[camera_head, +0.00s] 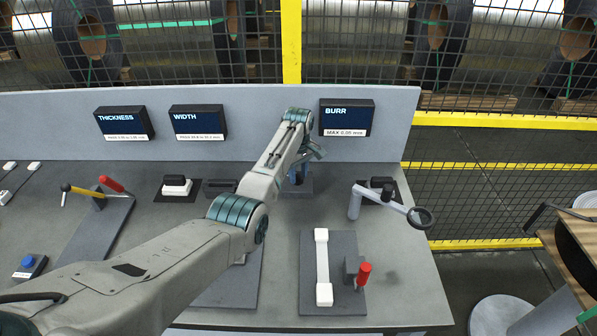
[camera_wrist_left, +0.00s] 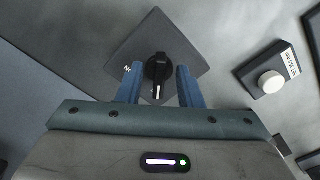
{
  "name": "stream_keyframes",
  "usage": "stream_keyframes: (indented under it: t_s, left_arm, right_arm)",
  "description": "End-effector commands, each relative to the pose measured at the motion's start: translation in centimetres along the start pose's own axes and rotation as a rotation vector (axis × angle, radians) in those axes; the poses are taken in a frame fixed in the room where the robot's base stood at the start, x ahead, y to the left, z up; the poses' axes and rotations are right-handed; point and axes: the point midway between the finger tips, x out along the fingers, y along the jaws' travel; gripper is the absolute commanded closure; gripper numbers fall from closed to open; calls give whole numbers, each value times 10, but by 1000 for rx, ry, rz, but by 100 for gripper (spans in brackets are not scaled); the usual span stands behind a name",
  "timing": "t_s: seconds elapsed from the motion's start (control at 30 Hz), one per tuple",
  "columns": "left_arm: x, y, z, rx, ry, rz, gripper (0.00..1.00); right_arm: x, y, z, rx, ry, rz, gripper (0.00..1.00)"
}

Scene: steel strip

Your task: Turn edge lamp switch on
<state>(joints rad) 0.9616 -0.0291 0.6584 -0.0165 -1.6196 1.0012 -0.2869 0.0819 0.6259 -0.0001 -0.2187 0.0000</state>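A black rotary switch knob (camera_wrist_left: 158,68) with a white pointer mark sits on a dark square plate (camera_wrist_left: 150,35) in the left wrist view. A partly hidden white label is beside it. My left gripper (camera_wrist_left: 160,82) has its two blue fingers apart, one on each side of the knob; I cannot tell whether they touch it. In the head view the left gripper (camera_head: 298,174) is at the back of the bench below the BURR display (camera_head: 346,117), and its own arm hides much of the switch. No right gripper shows.
A grey post with a black ring (camera_head: 420,217) stands right of the gripper. THICKNESS (camera_head: 124,122) and WIDTH (camera_head: 198,121) displays stand left. A mesh fence (camera_head: 360,40) is behind the bench.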

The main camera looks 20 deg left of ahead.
Motion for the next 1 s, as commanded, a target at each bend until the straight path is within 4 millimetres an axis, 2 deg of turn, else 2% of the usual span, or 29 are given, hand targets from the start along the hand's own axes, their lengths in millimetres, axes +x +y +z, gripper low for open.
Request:
stream_keyframes:
  t_s: [0.17,0.33,0.37,0.73,1.0]
  left_arm:
    - [0,0,0,0,0,0,67]
    - [0,0,0,0,0,0,97]
    - [0,0,0,0,0,-1,100]
    - [-1,0,0,35,-1,-1,100]
    - [-3,-1,0,192,-1,-1,100]
  right_arm:
    - [-1,-8,14,3,-18,-8,40]
    - [-1,-9,23,2,-29,-9,40]
    - [-1,-9,23,2,-29,-9,40]
    - [-4,-1,16,-1,-21,-1,40]
    - [-15,2,14,-1,-20,1,40]
